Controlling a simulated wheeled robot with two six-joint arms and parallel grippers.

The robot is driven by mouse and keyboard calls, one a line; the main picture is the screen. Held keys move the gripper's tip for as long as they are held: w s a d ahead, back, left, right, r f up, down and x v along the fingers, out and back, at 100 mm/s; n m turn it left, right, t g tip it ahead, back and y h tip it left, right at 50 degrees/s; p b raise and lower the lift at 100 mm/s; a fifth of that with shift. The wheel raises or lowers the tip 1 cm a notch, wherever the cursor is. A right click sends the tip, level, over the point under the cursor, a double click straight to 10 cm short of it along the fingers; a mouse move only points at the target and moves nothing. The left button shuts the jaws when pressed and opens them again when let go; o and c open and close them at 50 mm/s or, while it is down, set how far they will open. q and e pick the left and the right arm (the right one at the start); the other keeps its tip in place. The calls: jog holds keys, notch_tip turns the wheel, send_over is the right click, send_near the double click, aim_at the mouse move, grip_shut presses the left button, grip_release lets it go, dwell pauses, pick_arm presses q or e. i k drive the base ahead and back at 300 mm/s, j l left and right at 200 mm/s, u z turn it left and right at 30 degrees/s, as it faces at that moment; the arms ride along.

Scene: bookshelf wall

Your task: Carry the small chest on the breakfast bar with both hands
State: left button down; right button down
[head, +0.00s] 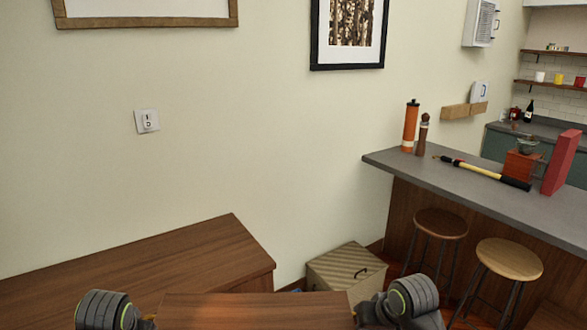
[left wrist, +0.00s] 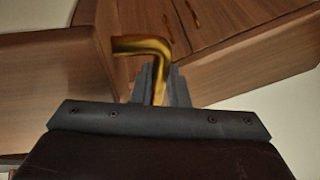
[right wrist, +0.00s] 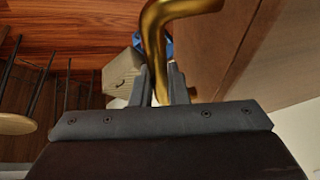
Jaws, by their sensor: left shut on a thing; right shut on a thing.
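The small chest (head: 255,311) is brown wood and shows at the bottom middle of the head view, between my two arms. Its lower part is cut off by the frame. My left gripper (left wrist: 158,85) is shut on a gold bent handle (left wrist: 142,46) at the chest's left side. My right gripper (right wrist: 162,85) is shut on the other gold handle (right wrist: 155,30), with the chest's side (right wrist: 212,45) right of it. The breakfast bar (head: 460,185) has a grey top and stands apart from the chest, at the right.
A lidded box (head: 345,271) and wooden cabinet (head: 150,265) are nearby.

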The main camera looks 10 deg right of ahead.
aim_at(460, 180)
jog(key=i+l+z, duration=0.1)
jog(key=z, duration=1.5)
jog(key=i+j, duration=0.15)
jog(key=i, duration=0.3)
jog(key=i+j, duration=0.15)
jog(key=i, duration=0.3)
jog(key=i+j, duration=0.15)
jog(key=i, duration=0.35)
jog(key=i+j, duration=0.15)
jog(key=i, duration=0.3)
jog(key=i+j, duration=0.15)
jog(key=i, duration=0.3)
jog(key=i+j, duration=0.25)
jog(key=i, duration=0.2)
jog(key=i+j, duration=0.25)
jog(key=i, duration=0.2)
jog(key=i+j, duration=0.25)
jog(key=i, duration=0.2)
